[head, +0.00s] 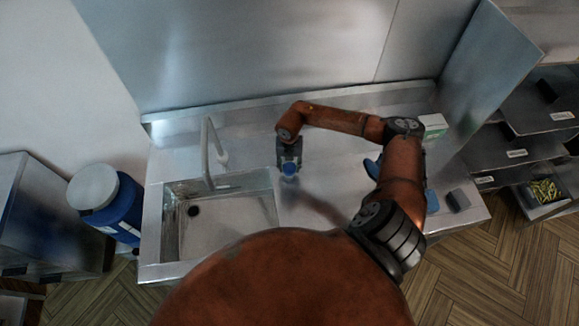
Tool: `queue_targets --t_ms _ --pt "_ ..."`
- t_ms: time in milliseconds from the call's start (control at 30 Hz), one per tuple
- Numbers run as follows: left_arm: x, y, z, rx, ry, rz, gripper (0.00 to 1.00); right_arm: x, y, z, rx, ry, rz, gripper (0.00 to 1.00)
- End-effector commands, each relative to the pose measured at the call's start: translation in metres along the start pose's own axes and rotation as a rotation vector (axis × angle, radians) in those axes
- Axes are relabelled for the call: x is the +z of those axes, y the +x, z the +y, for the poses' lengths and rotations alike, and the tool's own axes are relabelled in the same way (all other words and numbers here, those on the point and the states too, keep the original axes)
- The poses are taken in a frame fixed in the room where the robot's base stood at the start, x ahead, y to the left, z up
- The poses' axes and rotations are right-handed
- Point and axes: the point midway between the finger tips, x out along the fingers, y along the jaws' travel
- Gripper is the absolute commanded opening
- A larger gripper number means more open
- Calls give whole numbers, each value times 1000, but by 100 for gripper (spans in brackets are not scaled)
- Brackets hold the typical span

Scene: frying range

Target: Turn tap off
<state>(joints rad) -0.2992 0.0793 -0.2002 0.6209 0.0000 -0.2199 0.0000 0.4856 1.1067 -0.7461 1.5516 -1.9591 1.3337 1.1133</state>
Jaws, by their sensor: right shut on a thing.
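The tap (207,150) stands at the back of the metal sink (225,215), its grey spout bent over the basin. A small pale part, perhaps its handle (222,157), shows just right of the spout. I cannot tell whether water runs. My right gripper (290,164) is over the counter, right of the tap and apart from it. It points down and is shut on a small blue round thing (290,170), whose lower part is hard to make out. My left gripper is not in view.
A blue barrel (120,208) with a pale lid stands left of the sink. A green and white box (434,126), a dark block (459,200) and blue things (372,169) partly behind my arm are on the right counter. Shelves (530,110) stand at the right.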

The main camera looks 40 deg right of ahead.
Motion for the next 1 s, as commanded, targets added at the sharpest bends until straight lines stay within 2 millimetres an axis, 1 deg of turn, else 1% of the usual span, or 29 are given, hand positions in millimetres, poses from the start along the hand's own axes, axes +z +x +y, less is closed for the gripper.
queue_targets --t_ms 100,300,833,867,1000 --pt "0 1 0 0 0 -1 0 -1 2 -1 -3 61 3 15" --pt "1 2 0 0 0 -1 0 -2 1 -1 -3 126 3 15" --pt "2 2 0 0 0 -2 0 -2 1 0 -2 153 4 15" --pt "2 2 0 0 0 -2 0 -2 1 0 -2 153 4 41" --pt "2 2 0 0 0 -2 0 -1 1 0 -1 151 3 50"
